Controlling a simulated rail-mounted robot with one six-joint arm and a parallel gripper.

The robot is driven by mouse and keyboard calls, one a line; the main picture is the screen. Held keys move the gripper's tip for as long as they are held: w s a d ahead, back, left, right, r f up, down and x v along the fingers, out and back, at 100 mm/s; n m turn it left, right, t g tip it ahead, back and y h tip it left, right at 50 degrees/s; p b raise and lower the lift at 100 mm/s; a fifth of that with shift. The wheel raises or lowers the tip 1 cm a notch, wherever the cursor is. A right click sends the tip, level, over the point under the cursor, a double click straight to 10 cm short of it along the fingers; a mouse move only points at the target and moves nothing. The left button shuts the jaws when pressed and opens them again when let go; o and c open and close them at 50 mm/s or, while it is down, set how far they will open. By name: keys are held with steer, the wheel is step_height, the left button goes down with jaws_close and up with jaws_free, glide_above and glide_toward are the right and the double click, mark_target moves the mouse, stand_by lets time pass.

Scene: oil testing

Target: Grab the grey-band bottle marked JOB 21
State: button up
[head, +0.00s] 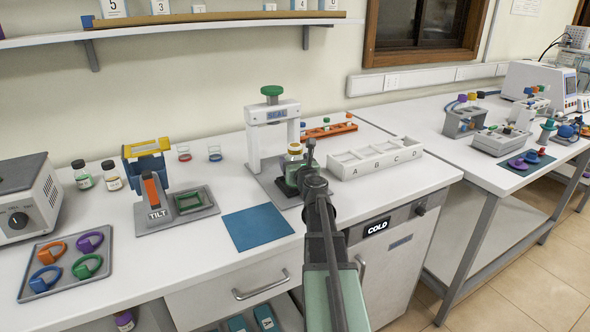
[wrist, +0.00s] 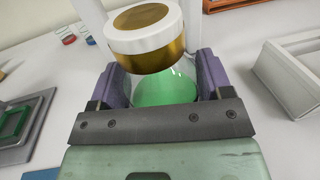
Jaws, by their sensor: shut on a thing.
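My gripper (wrist: 162,82) is shut on a bottle (wrist: 165,92) with green contents and a gold-topped cap with a white ring. Its two purple fingers sit on either side of the bottle, below the cap. In the head view the bottle (head: 293,166) stands upright under the press marked SEAL (head: 276,113), with my arm partly in front of it. No grey band or JOB 21 mark is readable on it. Two other bottles with black caps, one greenish (head: 83,176) and one pale (head: 111,177), stand at the back left; their labels are too small to read.
A white rack marked A to D (head: 378,164) stands close right of the press. An orange rack (head: 330,130) is behind. A blue mat (head: 257,227), the TILT stand (head: 158,201) and a tray of coloured rings (head: 67,263) lie to the left. The bench front is mostly clear.

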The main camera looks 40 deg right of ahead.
step_height(320, 180, up, 20)
steer(key=p, duration=2)
steer(key=shift+r, duration=0.1)
